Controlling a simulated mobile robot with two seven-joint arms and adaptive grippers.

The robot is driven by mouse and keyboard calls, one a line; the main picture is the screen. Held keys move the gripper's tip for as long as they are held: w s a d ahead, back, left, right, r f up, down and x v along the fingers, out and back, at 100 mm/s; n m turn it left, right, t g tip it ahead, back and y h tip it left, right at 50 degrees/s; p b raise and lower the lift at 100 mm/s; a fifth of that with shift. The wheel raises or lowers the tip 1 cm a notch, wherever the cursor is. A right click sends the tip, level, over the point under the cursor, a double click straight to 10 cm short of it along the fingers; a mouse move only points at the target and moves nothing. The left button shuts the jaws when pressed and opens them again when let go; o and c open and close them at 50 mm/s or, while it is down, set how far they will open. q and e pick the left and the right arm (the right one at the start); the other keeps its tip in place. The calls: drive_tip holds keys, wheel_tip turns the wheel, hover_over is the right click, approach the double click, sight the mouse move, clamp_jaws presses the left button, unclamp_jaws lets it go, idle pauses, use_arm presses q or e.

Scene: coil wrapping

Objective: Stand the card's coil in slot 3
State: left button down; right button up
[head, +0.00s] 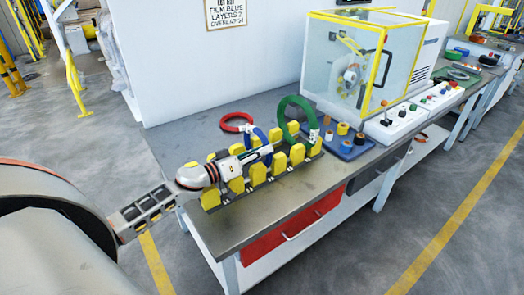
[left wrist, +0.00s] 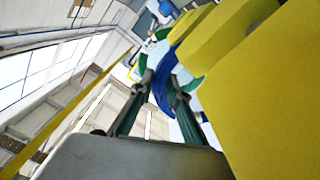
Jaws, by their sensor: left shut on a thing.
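The card (head: 226,13) on the white wall reads film blue, layers 2; its top and bottom lines are hard to read. The blue coil (head: 261,134) is upright at the rack (head: 212,201), among its yellow dividers. My left gripper (head: 267,152) is shut on the blue coil, which shows between its fingers in the left wrist view (left wrist: 163,92). Whether the coil touches the rack floor, and which slot number it is at, I cannot tell. My right gripper is not in view.
A green coil (head: 282,113) stands upright at the rack's right part. A red coil (head: 237,115) is behind the rack. A glass-sided wrapping machine (head: 330,60), a blue tray (head: 350,151) of small rolls and a button panel (head: 397,122) stand to the right. The bench front is clear.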

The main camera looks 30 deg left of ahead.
use_arm(q)
drive_tip(key=c, duration=1.9)
unclamp_jaws()
drive_tip(key=shift+f, duration=0.1)
drive_tip(key=shift+s+f, duration=0.1)
drive_tip(key=v, duration=1.1)
drive_tip(key=shift+s+a, duration=0.15)
drive_tip(key=shift+s, duration=0.2)
